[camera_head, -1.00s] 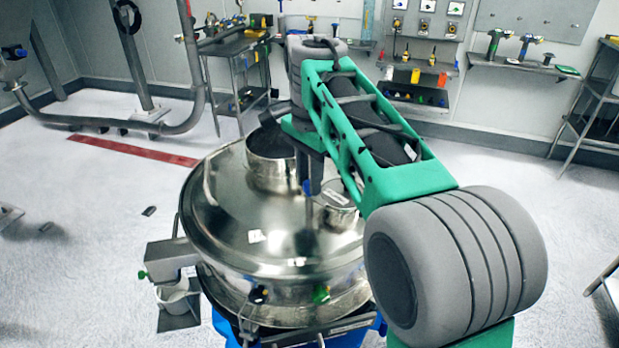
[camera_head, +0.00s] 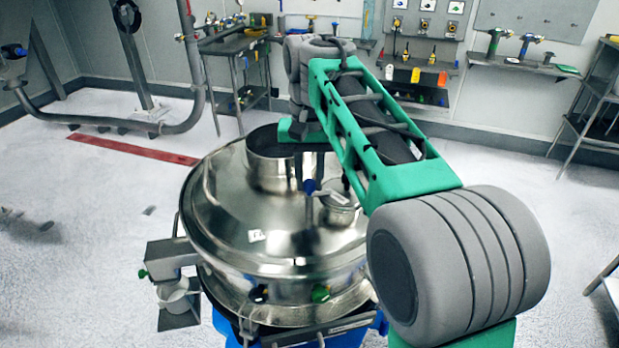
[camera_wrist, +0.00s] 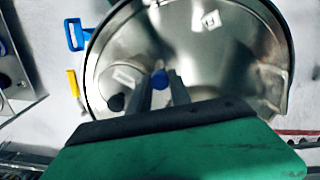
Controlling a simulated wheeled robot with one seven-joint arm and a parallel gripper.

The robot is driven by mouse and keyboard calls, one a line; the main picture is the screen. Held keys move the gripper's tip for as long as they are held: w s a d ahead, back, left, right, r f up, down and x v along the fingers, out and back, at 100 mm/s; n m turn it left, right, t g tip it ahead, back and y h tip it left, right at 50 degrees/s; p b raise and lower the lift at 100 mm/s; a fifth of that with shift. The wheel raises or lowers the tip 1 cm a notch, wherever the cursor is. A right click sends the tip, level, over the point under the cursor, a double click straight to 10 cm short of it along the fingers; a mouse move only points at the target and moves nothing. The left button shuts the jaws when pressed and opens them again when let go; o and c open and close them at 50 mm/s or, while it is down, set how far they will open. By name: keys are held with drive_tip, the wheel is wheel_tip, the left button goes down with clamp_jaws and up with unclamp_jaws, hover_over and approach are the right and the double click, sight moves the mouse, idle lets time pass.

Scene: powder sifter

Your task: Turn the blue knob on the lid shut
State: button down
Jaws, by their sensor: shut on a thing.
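The blue knob (camera_head: 309,187) sits on the steel lid (camera_head: 232,215) of the round sifter, between the tall open collar and the smaller round port. It also shows in the wrist view (camera_wrist: 159,79), between the fingertips. My gripper (camera_head: 308,180) points down at the lid from above and is shut on the knob. In the wrist view my gripper (camera_wrist: 162,84) has one dark finger on each side of the knob. The knob's stem and its exact angle are mostly hidden by the fingers.
The open steel collar (camera_head: 271,160) rises just left of my gripper, and the small port (camera_head: 340,207) stands close on the right. A side spout (camera_head: 172,262) sticks out at left. The floor around the sifter is mostly clear.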

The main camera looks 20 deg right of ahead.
sight(310, 182)
drive_tip(key=shift+n, duration=0.5)
drive_tip(key=c, duration=1.2)
unclamp_jaws()
wheel_tip(310, 182, up, 7)
drive_tip(key=shift+p, duration=1.15)
drive_tip(key=shift+r, duration=0.4)
